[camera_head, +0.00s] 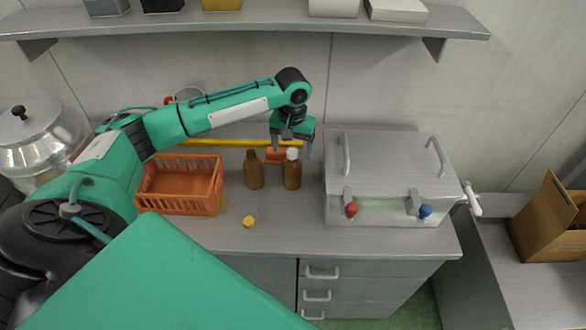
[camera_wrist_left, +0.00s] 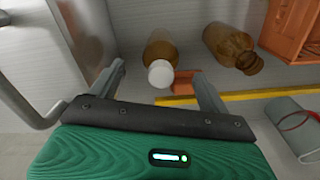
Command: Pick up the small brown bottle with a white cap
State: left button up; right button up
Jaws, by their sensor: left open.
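The small brown bottle with a white cap (camera_head: 292,172) stands upright on the grey counter, right of a similar brown bottle without a white cap (camera_head: 254,171). In the left wrist view the white-capped bottle (camera_wrist_left: 160,62) shows between and beyond my open fingers, and the other bottle (camera_wrist_left: 229,46) lies to its right, outside them. My left gripper (camera_head: 291,148) is above and slightly behind the white-capped bottle, open and empty; it also shows in the left wrist view (camera_wrist_left: 160,84). Contact between fingers and bottle is not visible. My right gripper is not in view.
An orange crate (camera_head: 180,211) stands left, a yellow cap (camera_head: 248,222) lies in front. A yellow bar (camera_head: 230,143) and small orange block (camera_head: 273,157) lie behind the bottles. A steel lidded box (camera_head: 390,165) stands close right. A shelf (camera_head: 250,24) hangs above.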

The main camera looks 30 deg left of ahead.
aim_at(293, 152)
pick_arm(q)
jog(key=shift+f, duration=0.7)
jog(key=shift+w+f, duration=0.15)
jog(key=shift+f, duration=0.25)
jog(key=shift+f+p, duration=0.5)
jog(key=f, duration=0.1)
jog(key=f+p, duration=0.1)
jog(key=f, duration=0.1)
jog(key=shift+w+a+f, duration=0.15)
jog(key=shift+a+f, duration=0.1)
jog(key=shift+f, duration=0.45)
jog(key=c, duration=1.2)
jog(key=shift+c, duration=0.7)
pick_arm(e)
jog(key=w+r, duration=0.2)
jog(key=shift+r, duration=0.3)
